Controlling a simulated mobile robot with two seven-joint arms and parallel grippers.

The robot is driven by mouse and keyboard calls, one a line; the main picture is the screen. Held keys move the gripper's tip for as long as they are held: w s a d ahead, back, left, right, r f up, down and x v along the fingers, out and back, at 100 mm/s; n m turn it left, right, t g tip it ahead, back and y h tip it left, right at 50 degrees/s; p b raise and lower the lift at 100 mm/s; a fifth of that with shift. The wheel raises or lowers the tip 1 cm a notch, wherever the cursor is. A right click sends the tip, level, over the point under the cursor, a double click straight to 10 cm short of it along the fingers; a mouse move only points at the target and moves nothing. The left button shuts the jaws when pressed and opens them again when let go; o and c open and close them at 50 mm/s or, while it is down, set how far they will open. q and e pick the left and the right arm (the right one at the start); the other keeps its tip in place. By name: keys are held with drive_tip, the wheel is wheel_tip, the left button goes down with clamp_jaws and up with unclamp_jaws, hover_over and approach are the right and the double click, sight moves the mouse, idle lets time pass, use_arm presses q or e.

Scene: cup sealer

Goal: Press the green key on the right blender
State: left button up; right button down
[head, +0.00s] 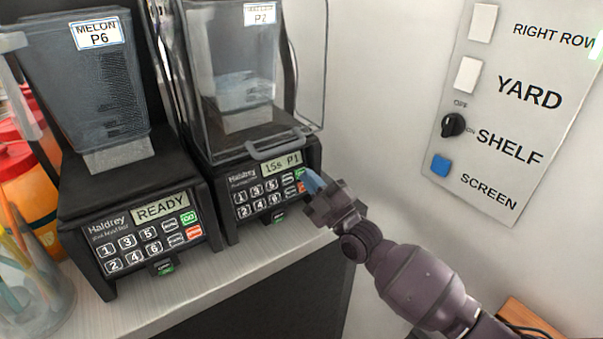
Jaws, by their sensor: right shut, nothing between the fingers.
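The right blender (268,150) stands on the counter with its clear cover down over the jar. Its display (282,164) reads "15s P1". Its green key (300,174) is at the upper right of the keypad, partly hidden by my right gripper. My right gripper (313,182) is shut and empty, with its bluish fingertips at the green key; I cannot tell whether they touch it. The orange key (304,187) shows just below, partly covered. My left gripper is not in view.
The left blender (130,215) stands beside it, its display reading "READY". A clear cup with sticks (32,285) and orange bottles (38,190) are at the left. A wall panel (500,110) with switches is at the right. The counter's front edge (215,280) runs below the blenders.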

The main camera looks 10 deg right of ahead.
drive_tip(key=shift+w, duration=0.1)
idle(0.7)
drive_tip(key=shift+w+a+f, duration=0.15)
drive_tip(key=shift+w, duration=0.15)
drive_tip(key=shift+w, duration=0.1)
idle(0.5)
